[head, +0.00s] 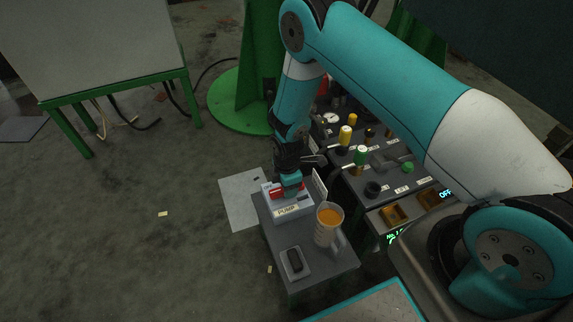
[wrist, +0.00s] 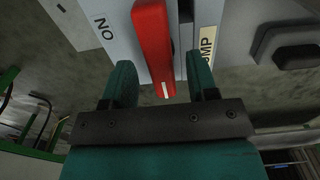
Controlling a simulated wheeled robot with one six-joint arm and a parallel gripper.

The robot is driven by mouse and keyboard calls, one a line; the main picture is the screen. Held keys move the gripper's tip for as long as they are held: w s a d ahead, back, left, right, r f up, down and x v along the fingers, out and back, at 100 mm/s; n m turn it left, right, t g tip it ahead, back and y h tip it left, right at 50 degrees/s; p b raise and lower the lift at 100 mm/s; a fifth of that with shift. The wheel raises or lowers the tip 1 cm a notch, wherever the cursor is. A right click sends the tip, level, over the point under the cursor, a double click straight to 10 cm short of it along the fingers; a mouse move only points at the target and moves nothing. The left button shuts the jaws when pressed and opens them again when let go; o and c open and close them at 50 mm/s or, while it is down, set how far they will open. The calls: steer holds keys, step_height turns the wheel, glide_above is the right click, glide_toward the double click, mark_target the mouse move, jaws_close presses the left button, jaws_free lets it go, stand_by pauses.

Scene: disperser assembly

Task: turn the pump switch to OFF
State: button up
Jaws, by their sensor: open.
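The pump box (head: 296,213), pale with a PUMP label, sits on a small grey stand. Its red switch handle (head: 276,194) is partly hidden behind my gripper (head: 290,183) in the head view. In the wrist view the handle (wrist: 153,42) is large and its white-marked end points toward my gripper (wrist: 163,80). My two teal fingers are open, one on each side of the handle's end in the picture, with gaps showing. An ON label (wrist: 104,30) shows left of the handle and the PUMP label (wrist: 207,45) right. I see no OFF label on the box.
A beaker of orange liquid (head: 328,226) stands right of the pump box. A small dark device on a pale plate (head: 295,262) lies in front. A control panel (head: 375,172) with several knobs stands behind right. The floor to the left is open.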

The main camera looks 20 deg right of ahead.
step_height(320, 180, up, 16)
steer(key=p, duration=0.3)
steer(key=shift+r, duration=0.1)
steer(key=s+a+r+m+y, duration=0.1)
steer(key=s+a+r+m, duration=0.2)
steer(key=r, duration=0.7)
steer(key=s+a+r+m+y, duration=0.1)
steer(key=s+r+m, duration=0.3)
steer(key=r, duration=0.6)
steer(key=s+r+m+y+p, duration=0.1)
steer(key=s+r+m, duration=0.1)
steer(key=s+r, duration=0.55)
steer(key=s+r+m+y+p, duration=0.15)
steer(key=s+r, duration=0.35)
steer(key=s, duration=0.5)
step_height(320, 180, up, 21)
steer(key=p, duration=2.1)
steer(key=shift+w+a+m, duration=0.25)
steer(key=shift+m, duration=0.1)
steer(key=shift+r, duration=0.1)
